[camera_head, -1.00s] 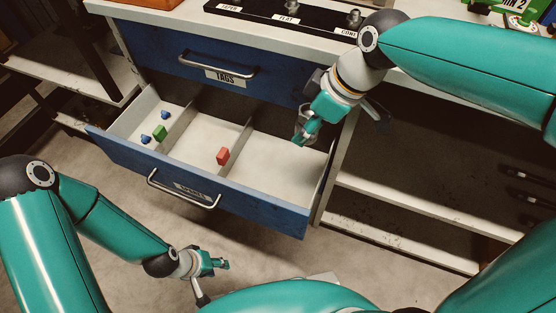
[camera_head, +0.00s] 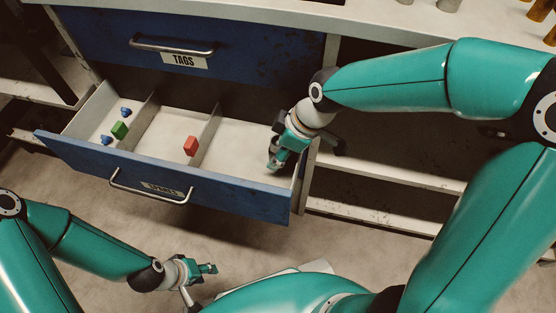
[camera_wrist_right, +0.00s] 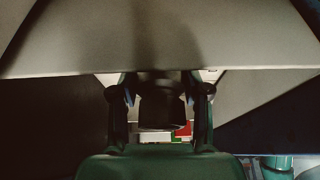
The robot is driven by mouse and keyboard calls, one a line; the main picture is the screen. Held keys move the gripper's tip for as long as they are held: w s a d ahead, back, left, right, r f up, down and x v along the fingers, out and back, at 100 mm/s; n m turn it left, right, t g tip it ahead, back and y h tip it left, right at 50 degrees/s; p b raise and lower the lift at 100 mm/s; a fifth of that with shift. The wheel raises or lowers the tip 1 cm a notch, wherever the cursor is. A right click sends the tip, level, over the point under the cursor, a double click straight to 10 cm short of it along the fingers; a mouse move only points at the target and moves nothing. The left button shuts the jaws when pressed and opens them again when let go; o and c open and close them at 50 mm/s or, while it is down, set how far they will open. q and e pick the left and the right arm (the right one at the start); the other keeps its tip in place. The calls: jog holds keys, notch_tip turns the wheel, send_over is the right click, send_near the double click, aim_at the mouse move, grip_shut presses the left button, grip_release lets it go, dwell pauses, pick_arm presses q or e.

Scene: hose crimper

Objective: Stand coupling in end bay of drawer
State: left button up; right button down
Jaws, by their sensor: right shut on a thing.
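The open blue drawer (camera_head: 85,153) has two pale dividers making three bays. My right gripper (camera_head: 275,162) is in the right end bay (camera_head: 235,150), pointing down, near the bay's right wall. In the right wrist view it is shut on the coupling (camera_wrist_right: 160,105), a dark cylinder between the two fingers. In the head view the coupling is mostly hidden by the fingers, so I cannot tell whether it touches the bay floor. My left gripper (camera_head: 208,269) hangs low in front of the drawer, apart from it; its jaws are too small to judge.
A red block (camera_head: 190,146) is in the middle bay by the second divider. A green block (camera_head: 120,130) and blue pieces (camera_head: 125,112) are at the left bay. The shut TAGS drawer (camera_head: 110,45) is above. Open shelves (camera_head: 385,170) lie to the right.

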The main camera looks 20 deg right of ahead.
notch_tip(320, 180, down, 3)
jog(key=shift+b, duration=0.35)
pick_arm(q)
jog(key=shift+f, duration=0.6)
pick_arm(e)
jog(key=c, duration=0.5)
grip_release()
jog(key=shift+c, duration=0.2)
pick_arm(q)
jog(key=shift+f, duration=0.1)
pick_arm(e)
jog(key=shift+d+r, duration=0.1)
jog(key=shift+r, duration=0.25)
jog(key=p+v, duration=0.4)
jog(key=v, duration=0.7)
jog(key=shift+s+d+r+p, duration=0.15)
jog(key=shift+p, duration=0.2)
pick_arm(q)
notch_tip(320, 180, up, 5)
jog(key=shift+f, duration=0.15)
